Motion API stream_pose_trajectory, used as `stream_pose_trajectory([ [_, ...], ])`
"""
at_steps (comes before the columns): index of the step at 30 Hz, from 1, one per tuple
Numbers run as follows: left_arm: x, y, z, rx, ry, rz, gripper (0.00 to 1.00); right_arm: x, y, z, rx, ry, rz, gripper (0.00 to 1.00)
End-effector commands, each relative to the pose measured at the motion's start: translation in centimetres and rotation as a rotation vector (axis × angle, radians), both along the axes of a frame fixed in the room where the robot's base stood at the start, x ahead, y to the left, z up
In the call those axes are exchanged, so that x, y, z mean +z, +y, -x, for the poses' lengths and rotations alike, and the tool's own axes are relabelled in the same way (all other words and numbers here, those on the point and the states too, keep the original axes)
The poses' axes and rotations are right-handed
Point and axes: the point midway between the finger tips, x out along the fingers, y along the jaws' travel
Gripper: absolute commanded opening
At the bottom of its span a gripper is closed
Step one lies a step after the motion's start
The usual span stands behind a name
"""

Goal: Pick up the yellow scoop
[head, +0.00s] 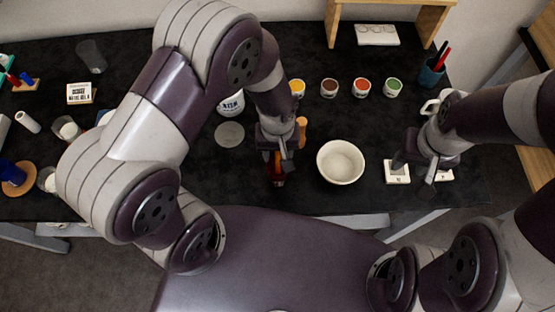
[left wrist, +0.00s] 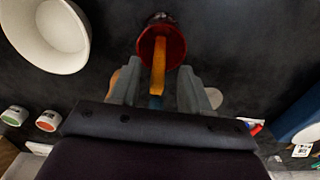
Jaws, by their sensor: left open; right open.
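A narrow yellow piece, which looks like the yellow scoop (left wrist: 158,68), lies between the two fingers of my left gripper in the left wrist view. Its far end meets a red, round, hollow thing (left wrist: 172,43) with a dark outside. My left gripper (left wrist: 160,80) is open around the yellow piece, with a gap on each side. In the head view my left gripper (head: 277,152) points down over the black table, left of the white bowl, and mostly hides the scoop. My right gripper (head: 418,168) is open and empty, above small white plates at the right.
The white bowl (head: 340,162) stands just right of my left gripper. Several small paint-coloured cups (head: 330,88) stand in a row behind it. A grey disc (head: 230,134) lies to the left. A tan object (head: 302,128) is close beside the left gripper.

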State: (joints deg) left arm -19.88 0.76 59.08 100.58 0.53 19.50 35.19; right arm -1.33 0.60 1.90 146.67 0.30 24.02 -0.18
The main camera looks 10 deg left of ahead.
Motion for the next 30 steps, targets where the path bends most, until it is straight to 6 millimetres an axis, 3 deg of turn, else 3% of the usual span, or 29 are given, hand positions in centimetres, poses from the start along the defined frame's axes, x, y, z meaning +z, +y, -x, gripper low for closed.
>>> stream_pose_trajectory([
  [4, -1.6, 0.0, 0.1, 0.001, 0.001, -0.001, 0.47, 0.2, 0.0, 0.0, 0.000, 0.001, 0.000, 0.43],
  [10, -1.7, 0.0, 0.0, 0.001, -0.001, 0.000, 0.47, 0.2, 0.0, 0.0, 0.000, 0.001, 0.000, 0.43],
  [14, -1.7, 0.0, 0.0, 0.000, -0.001, 0.000, 0.04, 0.2, 0.0, 0.0, 0.000, 0.001, 0.000, 0.43],
  [15, -1.7, 0.0, 0.0, 0.000, -0.001, 0.000, 0.00, 0.2, 0.0, 0.0, 0.000, 0.001, 0.000, 0.43],
  [26, -1.4, 0.0, 0.0, 0.000, -0.002, 0.000, 0.00, 0.1, 0.0, 0.0, 0.000, 0.001, 0.000, 0.43],
  [30, 1.1, 0.0, -0.2, 0.000, -0.008, 0.002, 0.00, -0.2, 0.0, 0.0, 0.000, 0.001, 0.000, 0.43],
])
